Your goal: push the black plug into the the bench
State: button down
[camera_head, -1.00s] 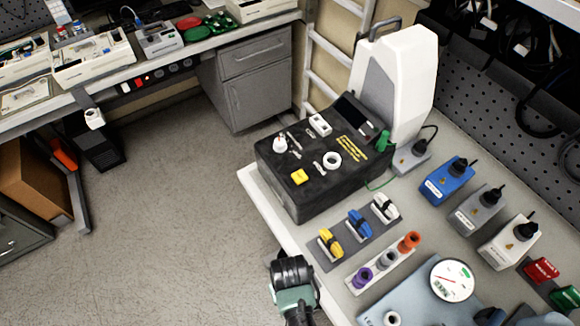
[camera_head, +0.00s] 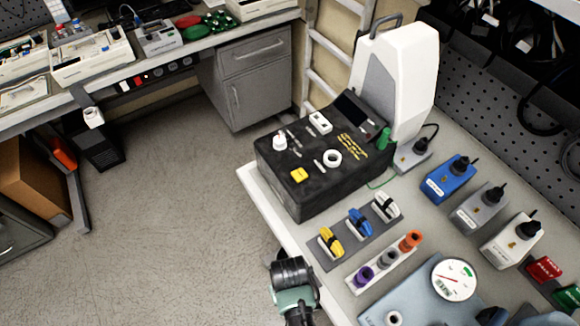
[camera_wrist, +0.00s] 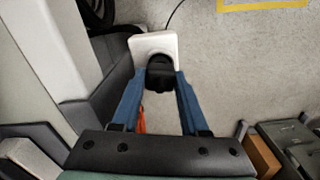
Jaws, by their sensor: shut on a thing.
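In the wrist view, my gripper (camera_wrist: 161,78) has its two blue fingers closed on a black plug (camera_wrist: 160,65). The plug lies in front of a white block (camera_wrist: 141,44), and I cannot tell whether the two touch. The head view does not show the gripper's fingers or the held plug. A grey bench (camera_head: 190,47) stands at the upper left of the head view, with a dark strip of coloured sockets (camera_head: 155,76) under its top edge.
A white-topped bench (camera_head: 263,205) on the right carries a black panel box (camera_head: 318,203), blue, grey and white plug boxes, and small connectors. A ladder (camera_head: 320,83) stands behind it. The floor (camera_head: 185,210) between the benches is clear. A brown box (camera_head: 32,180) stands at left.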

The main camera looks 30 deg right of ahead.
jog(key=shift+f+b, duration=0.5)
jog(key=shift+f, duration=0.35)
jog(key=shift+c, duration=1.7)
grip_release()
notch_tip(320, 180, up, 13)
